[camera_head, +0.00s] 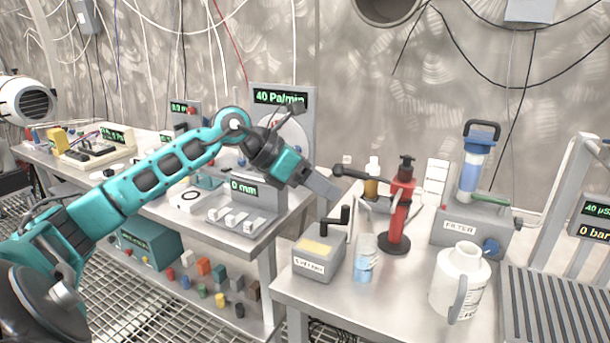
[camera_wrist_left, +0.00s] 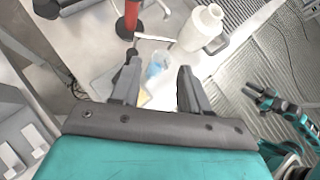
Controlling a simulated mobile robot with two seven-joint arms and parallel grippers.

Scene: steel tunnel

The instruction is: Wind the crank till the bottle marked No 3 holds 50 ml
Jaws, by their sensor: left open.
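A red stand pump (camera_head: 400,210) with a black top and a black side arm stands on the right bench. A grey box (camera_head: 318,262) with a yellowish top and a black crank handle (camera_head: 343,222) is at the bench's left front corner. Between them stands a small clear bottle (camera_head: 364,262) with pale blue liquid low in it; its marking is not legible. The wrist view also shows this bottle (camera_wrist_left: 158,66). My left gripper (camera_head: 325,188) hangs above and behind the grey box, open and empty, its fingers (camera_wrist_left: 157,84) apart. A teal arm, apparently my right, shows in the wrist view; its gripper (camera_wrist_left: 254,90) is too small to read.
A white jug (camera_head: 458,285) stands front right. An amber bottle (camera_head: 371,182) is behind the red pump. The filter unit (camera_head: 470,232) is at the back right.

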